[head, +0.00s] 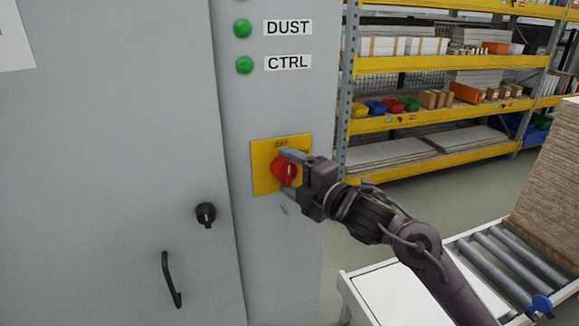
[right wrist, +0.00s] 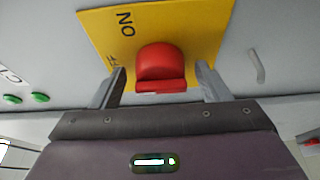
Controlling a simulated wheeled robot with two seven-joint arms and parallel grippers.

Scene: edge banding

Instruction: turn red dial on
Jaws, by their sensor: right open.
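The red dial (head: 284,170) sits on a yellow plate (head: 262,183) on the grey cabinet front. In the right wrist view the red dial (right wrist: 161,68) shows with its raised grip bar on the yellow plate (right wrist: 205,25). The letters "ON" and part of another label show there. My right gripper (head: 288,171) is at the dial, its fingers open above and below it in the head view. In the right wrist view the fingers of the gripper (right wrist: 161,90) stand on either side of the dial with gaps. My left gripper is not in view.
Green lights (head: 243,65) with DUST and CTRL labels are above the plate. A black lock knob (head: 206,214) and a handle (head: 171,280) are on the cabinet door. Yellow shelving (head: 440,120) and a roller conveyor (head: 500,262) stand to the right.

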